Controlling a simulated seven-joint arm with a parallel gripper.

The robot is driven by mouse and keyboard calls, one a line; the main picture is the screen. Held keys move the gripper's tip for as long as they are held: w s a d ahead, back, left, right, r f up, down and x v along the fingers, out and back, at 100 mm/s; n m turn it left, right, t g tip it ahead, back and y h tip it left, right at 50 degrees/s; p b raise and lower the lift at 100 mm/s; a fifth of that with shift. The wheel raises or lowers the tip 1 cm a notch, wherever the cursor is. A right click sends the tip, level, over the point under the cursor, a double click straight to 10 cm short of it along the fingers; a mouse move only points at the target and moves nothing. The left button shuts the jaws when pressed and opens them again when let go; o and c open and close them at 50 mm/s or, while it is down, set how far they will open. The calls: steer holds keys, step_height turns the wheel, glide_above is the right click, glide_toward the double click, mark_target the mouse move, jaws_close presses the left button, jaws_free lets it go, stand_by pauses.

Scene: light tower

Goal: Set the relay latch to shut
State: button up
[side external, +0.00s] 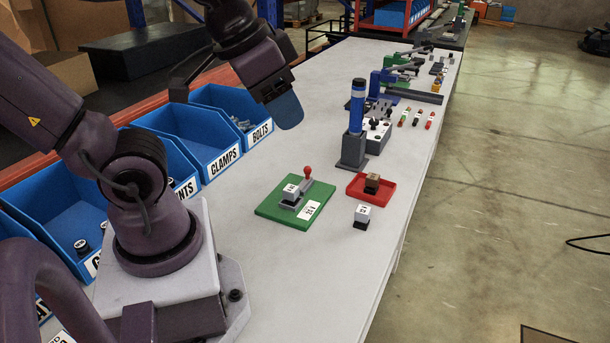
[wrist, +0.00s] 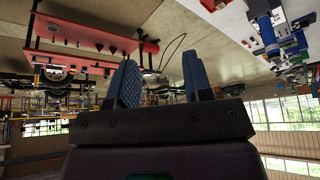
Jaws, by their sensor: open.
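A green board (side external: 270,210) lies on the grey table and carries a small dark-and-white block (side external: 291,192) in a grey fixture. A lever with a red ball knob (side external: 307,171) stands up at the fixture's far end; it looks like the relay latch. I cannot tell from here whether the block is fully seated. My gripper (side external: 286,112) hangs high above the table, behind the board and near the blue bins, well apart from the lever. In the wrist view its blue fingers (wrist: 164,80) are apart with nothing between them. The board is not visible in the wrist view.
A blue light tower (side external: 357,108) stands on a grey base right of the board. A red tray (side external: 385,195) holds a brown block, and a black-and-white block (side external: 361,217) sits nearby. Blue bins (side external: 205,130) line the left side. The table in front of the board is clear.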

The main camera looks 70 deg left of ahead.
steer(key=w+a+f+n+g, duration=0.45)
steer(key=w+a+f, duration=0.2)
steer(key=a, duration=0.45)
steer(key=n, duration=0.4)
glide_above(308, 167)
step_height(308, 167, down, 10)
steer(key=shift+g, duration=0.35)
step_height(308, 167, down, 13)
steer(key=shift+s+r, duration=0.1)
steer(key=shift+r, duration=0.05)
